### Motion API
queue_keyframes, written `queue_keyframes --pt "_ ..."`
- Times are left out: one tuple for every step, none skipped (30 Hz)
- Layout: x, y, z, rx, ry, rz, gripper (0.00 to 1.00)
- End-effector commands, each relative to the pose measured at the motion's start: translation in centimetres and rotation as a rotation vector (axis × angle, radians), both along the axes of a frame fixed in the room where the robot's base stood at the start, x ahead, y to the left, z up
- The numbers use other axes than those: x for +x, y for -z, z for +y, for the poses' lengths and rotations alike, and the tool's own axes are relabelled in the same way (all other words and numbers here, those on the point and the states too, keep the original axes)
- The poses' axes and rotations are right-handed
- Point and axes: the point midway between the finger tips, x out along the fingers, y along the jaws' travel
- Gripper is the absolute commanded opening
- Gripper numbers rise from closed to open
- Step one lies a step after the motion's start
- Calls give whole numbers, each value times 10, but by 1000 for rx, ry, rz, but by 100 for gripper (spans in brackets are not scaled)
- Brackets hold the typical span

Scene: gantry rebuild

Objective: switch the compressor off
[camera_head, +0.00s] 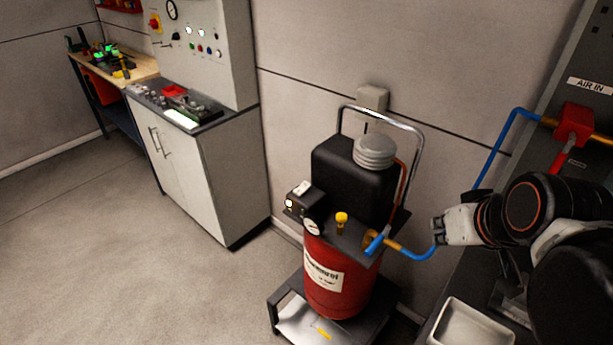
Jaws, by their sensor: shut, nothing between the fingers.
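The compressor (326,279) has a red tank with a white label, a black motor housing and a ribbed grey cap. It stands on a dark low stand beside the wall. A small black switch box (304,199) with a white rocker on top and a lit spot on its face sits at its upper left. A round gauge (313,227) and a yellow knob are close to it. My gripper (438,231) is at the right of the compressor, pointing left, apart from the switch box. Its fingers look shut and empty. The rocker's exact position is too small to tell.
A chrome handle (383,117) arches over the compressor. A blue hose (412,256) runs from its outlet past my gripper to a red valve block (573,124). A white tray (470,325) is at lower right. A cabinet (206,185) stands left; the floor between is clear.

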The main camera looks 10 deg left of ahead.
Motion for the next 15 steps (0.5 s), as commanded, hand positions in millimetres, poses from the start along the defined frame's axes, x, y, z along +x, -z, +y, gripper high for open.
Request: queue_keyframes --pt "10 -5 7 0 -27 -2 0" --pt "16 -6 11 0 -46 -4 0" --pt "24 -8 16 -1 -74 -6 0" --pt "30 -10 21 -2 -95 -8 0" --pt "37 -11 26 -2 -116 -10 0" --pt "45 -13 32 -2 -143 -13 0" --pt "51 -14 37 -3 -164 -16 0" --pt "57 -14 42 -4 -185 -19 0" --pt "65 -15 48 -4 -213 -22 0" --pt "71 -16 54 -5 -234 -25 0" --pt "77 -16 59 -6 -255 -29 0" --pt "85 -16 66 -5 -282 -33 0" --pt "92 -16 71 -7 -302 -38 0" --pt "98 -16 76 -7 -323 -41 0" --pt "105 -15 83 -7 -349 -46 0"
